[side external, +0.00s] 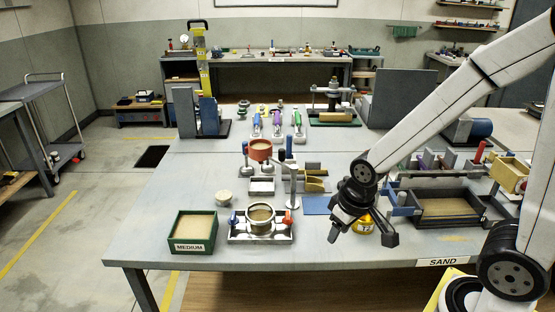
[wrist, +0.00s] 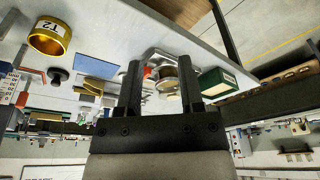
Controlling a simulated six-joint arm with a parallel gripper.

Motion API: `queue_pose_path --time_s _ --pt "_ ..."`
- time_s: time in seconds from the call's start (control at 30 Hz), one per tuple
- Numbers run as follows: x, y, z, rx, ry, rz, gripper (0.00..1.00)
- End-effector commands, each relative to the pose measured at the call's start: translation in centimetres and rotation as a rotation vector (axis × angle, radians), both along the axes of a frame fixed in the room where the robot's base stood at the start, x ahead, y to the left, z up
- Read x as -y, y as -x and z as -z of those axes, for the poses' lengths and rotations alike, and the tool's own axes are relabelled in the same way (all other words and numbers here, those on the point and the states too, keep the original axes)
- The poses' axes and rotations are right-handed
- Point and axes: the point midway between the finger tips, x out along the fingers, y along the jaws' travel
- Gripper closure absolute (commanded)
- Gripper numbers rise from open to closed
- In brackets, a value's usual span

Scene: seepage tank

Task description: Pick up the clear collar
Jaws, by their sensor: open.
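A pale round collar (side external: 261,216) sits upright in a metal clamp base (side external: 240,238) near the front of the table. It looks like the clear collar, but I cannot be sure at this size. It also shows beyond the fingers in the wrist view (wrist: 167,80), partly hidden by my gripper. My gripper (side external: 362,236) is open and empty, to the right of the collar and apart from it, above the table's front part. Its two fingers (wrist: 160,64) stand well apart in the wrist view.
A gold ring marked T2 (side external: 363,226) stands close under my gripper. A green box labelled MEDIUM (side external: 193,232) is left of the clamp base. A red ring on a stand (side external: 260,150) is behind it. A blue mat (side external: 317,205) lies to its right.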

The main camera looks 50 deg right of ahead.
Motion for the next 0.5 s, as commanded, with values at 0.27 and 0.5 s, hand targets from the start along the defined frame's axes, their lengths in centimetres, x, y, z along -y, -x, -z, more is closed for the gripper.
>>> queue_pose_path --time_s 0.27,0.5 --pt "0.1 -3.7 -0.2 -0.012 -0.065 0.263 0.52" --pt "0.2 -8.4 -0.2 -0.030 -0.149 0.617 0.52"
